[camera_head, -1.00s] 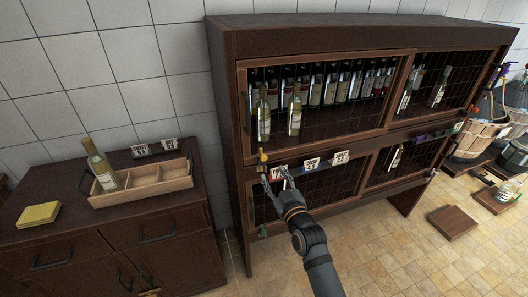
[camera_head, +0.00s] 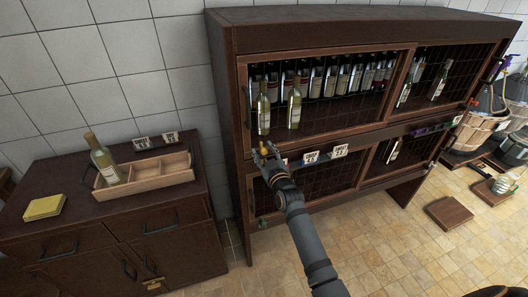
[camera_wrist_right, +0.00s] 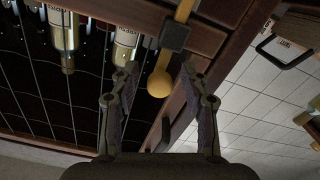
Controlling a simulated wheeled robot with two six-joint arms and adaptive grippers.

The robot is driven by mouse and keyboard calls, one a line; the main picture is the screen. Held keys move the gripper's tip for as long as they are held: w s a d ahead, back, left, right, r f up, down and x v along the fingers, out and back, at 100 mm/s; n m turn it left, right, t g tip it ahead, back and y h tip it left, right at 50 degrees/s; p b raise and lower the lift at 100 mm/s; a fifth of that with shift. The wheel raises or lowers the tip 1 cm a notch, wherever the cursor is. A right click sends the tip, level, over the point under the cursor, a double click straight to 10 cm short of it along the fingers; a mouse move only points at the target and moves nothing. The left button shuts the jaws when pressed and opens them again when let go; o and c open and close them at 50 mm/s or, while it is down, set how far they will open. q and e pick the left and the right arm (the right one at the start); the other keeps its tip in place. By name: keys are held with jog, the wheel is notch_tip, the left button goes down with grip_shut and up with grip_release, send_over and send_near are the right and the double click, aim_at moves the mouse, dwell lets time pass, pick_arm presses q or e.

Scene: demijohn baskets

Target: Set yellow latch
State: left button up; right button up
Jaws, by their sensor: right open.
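The yellow latch (camera_head: 263,147) is on the left part of the dark cabinet's front, at the rail between its upper and lower doors. In the right wrist view it shows as a yellow bar with a round knob (camera_wrist_right: 160,84), passing through a dark bracket. My right gripper (camera_head: 267,154) is at the latch, partly covering it in the head view. Its fingers are open, with the knob showing between the fingertips (camera_wrist_right: 158,90). I cannot tell whether either finger touches it. My left gripper is not in view.
The dark cabinet (camera_head: 300,33) holds several bottles behind mesh doors. Price tags (camera_head: 325,155) sit along the middle rail, right of the gripper. A low dresser (camera_head: 100,225) at left bears a wooden tray (camera_head: 160,172) with a bottle. Baskets (camera_head: 472,130) stand at right.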

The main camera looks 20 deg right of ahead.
grip_shut()
notch_tip(320, 180, up, 4)
jog(key=p, duration=0.3)
jog(key=shift+f, duration=0.25)
jog(key=shift+c, duration=1)
grip_release()
jog(key=shift+o, duration=1)
